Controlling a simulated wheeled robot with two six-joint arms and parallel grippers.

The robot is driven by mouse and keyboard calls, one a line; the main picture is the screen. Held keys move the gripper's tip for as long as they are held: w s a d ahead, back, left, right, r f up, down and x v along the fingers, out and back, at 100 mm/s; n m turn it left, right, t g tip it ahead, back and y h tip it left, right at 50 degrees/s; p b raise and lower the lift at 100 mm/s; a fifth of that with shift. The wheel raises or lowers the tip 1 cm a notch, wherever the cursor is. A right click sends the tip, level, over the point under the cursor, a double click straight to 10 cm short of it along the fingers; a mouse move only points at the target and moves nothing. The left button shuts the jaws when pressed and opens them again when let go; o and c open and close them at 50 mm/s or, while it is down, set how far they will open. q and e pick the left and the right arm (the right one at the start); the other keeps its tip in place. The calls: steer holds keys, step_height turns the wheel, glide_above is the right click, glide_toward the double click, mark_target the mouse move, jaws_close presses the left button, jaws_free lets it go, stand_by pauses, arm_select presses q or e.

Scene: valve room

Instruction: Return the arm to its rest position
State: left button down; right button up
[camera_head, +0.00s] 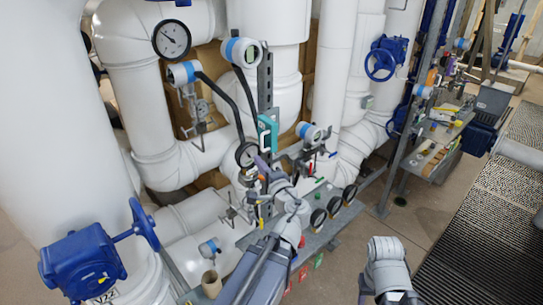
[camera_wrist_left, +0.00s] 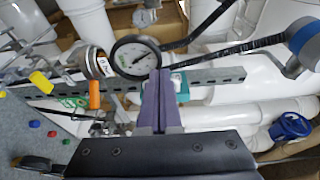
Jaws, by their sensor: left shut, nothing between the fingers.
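My left arm (camera_head: 262,262) comes up from the bottom of the head view and reaches over the bench. Its left gripper (camera_head: 264,168) has purple fingers, partly hard to make out among the fittings. In the left wrist view the two purple fingers (camera_wrist_left: 158,78) lie together with nothing between them. A round dial gauge (camera_wrist_left: 136,57) shows just beyond the fingertips; in the head view a gauge (camera_head: 246,154) is close beside the gripper. A teal device (camera_head: 267,133) is behind the gripper. A grey link of my right arm (camera_head: 387,268) shows at the bottom; its gripper is not in view.
A perforated metal upright (camera_head: 265,78) and transmitters (camera_head: 243,52) stand close around the left arm. Large white pipes (camera_head: 140,105) fill the left side. A blue valve actuator (camera_head: 82,262) is at lower left. Open floor (camera_head: 400,225) and dark grating (camera_head: 490,210) lie to the right.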

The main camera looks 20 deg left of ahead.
arm_select(q)
steer(key=s+d+f+n+g+h+b, duration=0.25)
steer(key=d+f, duration=0.35)
steer(key=f, duration=0.4)
steer(key=s+d+f+n+g+h+b, duration=0.2)
steer(key=s+d+f+g+h, duration=0.15)
steer(key=d+f, duration=0.45)
steer(key=s+d+f+g+h+b, duration=0.1)
steer(key=s+d+f+g+h, duration=0.1)
steer(key=s+d+f, duration=0.3)
steer(key=s+d+f+g+h, duration=0.3)
steer(key=s+d+f+h, duration=0.1)
steer(key=d, duration=0.5)
steer(key=shift+s+d+f+g+h+b, duration=0.15)
steer(key=shift+s+f+g+h+b, duration=0.2)
steer(key=shift+s+f, duration=0.25)
arm_select(e)
step_height(320, 180, down, 6)
steer(key=shift+w+f, duration=0.25)
arm_select(q)
steer(key=shift+m, duration=0.25)
